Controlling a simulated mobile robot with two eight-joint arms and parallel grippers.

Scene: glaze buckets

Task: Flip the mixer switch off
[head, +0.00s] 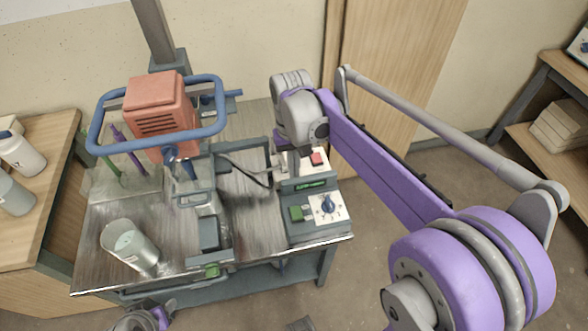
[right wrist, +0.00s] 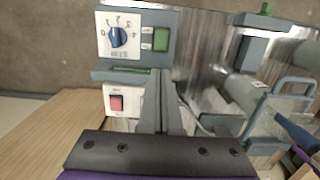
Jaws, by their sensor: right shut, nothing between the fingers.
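The mixer is an orange motor (head: 160,105) in a blue handle frame above a metal bench. Its control box (head: 315,228) stands at the bench's right side. A red switch (head: 318,159) sits on a white plate at the back of the box; it also shows in the right wrist view (right wrist: 116,103). I cannot tell its position. My right gripper (head: 293,172) is shut and empty, just left of the red switch in the head view. In the wrist view its fingers (right wrist: 161,75) stand to the right of the switch, apart from it in the picture.
A blue knob (head: 327,204) and a green button (head: 297,213) are on the front of the box, beyond a raised ledge (right wrist: 135,74). A metal cup (head: 130,245) stands at the bench's left. White containers (head: 20,153) stand on a wooden table at far left.

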